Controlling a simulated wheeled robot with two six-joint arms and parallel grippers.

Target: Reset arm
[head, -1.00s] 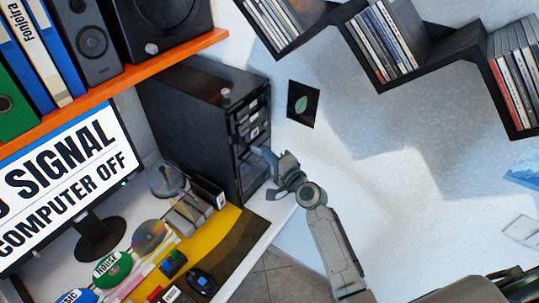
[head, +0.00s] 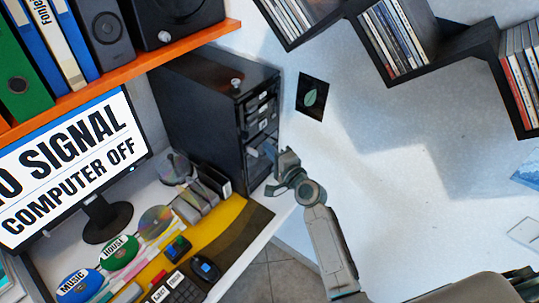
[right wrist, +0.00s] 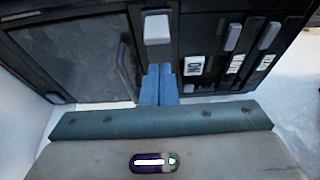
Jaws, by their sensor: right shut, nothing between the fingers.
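My right gripper (head: 262,151) is in front of the black computer tower (head: 205,105) on the desk. In the right wrist view its two blue-grey fingers (right wrist: 159,84) are together with nothing between them. They point at the tower's front panel (right wrist: 75,60), with its grey switches and white labels. I cannot tell whether the fingertips touch the panel. My left gripper is not seen.
The monitor (head: 65,165) reads "NO SIGNAL COMPUTER OFF". Black disc shelves (head: 440,45) hang on the wall.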

